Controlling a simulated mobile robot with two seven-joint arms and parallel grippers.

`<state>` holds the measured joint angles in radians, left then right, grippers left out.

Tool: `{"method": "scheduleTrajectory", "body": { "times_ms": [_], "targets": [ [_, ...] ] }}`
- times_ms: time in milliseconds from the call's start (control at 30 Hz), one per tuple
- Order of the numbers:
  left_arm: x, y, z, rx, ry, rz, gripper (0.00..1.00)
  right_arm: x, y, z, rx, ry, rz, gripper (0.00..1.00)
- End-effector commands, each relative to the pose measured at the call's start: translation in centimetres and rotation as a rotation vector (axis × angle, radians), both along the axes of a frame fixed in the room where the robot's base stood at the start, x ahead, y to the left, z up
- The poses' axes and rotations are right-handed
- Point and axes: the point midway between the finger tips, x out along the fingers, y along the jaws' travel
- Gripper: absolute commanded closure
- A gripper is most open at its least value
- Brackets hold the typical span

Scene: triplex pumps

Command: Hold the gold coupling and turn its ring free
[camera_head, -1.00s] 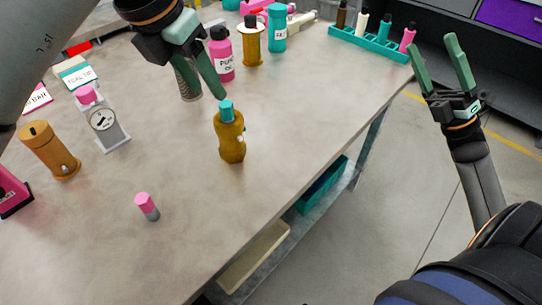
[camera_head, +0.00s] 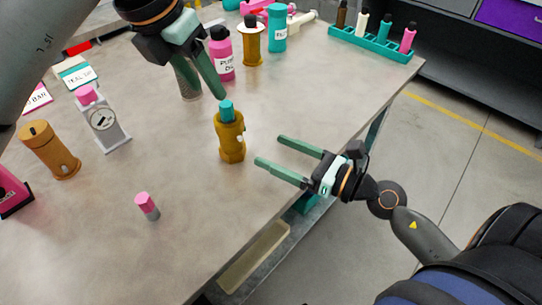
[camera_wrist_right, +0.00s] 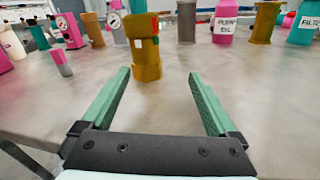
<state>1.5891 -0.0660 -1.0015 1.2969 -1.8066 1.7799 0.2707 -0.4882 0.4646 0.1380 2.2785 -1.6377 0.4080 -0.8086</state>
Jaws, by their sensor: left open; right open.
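The gold coupling (camera_head: 231,138) stands upright on the table, with a teal piece (camera_head: 226,111) at its top. In the right wrist view the coupling (camera_wrist_right: 145,55) stands ahead of my right gripper, between the lines of its fingers and a little left of centre. My right gripper (camera_head: 267,150) is open and empty at the table's front edge, to the right of the coupling and apart from it. My left gripper (camera_head: 205,95) is open above the table, behind and left of the coupling. I cannot make out the ring as a separate part.
A gauge block (camera_head: 105,125) and an orange-brown cylinder (camera_head: 50,150) stand left. Pink (camera_head: 221,55) and teal (camera_head: 277,28) bottles stand behind. A teal rack (camera_head: 375,45) is at the back right. Table around the coupling is clear.

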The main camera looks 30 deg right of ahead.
Motion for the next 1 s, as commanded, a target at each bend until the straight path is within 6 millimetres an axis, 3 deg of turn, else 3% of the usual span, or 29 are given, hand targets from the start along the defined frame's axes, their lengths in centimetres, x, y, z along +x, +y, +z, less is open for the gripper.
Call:
{"method": "scheduleTrajectory", "body": {
  "times_ms": [200,467,1000],
  "targets": [
    [0.0,0.0,0.0,0.000,0.000,0.000,0.50,-0.8,2.1,0.6,-0.116,-0.085,-0.016,0.06],
    [0.0,0.0,0.0,0.000,0.000,0.000,0.50,-0.1,3.0,0.9,-0.143,-0.113,-0.022,0.06],
    [0.0,0.0,0.0,0.000,0.000,0.000,0.50,7.1,7.2,0.9,-0.141,-0.110,-0.021,0.06]
  ]
}}
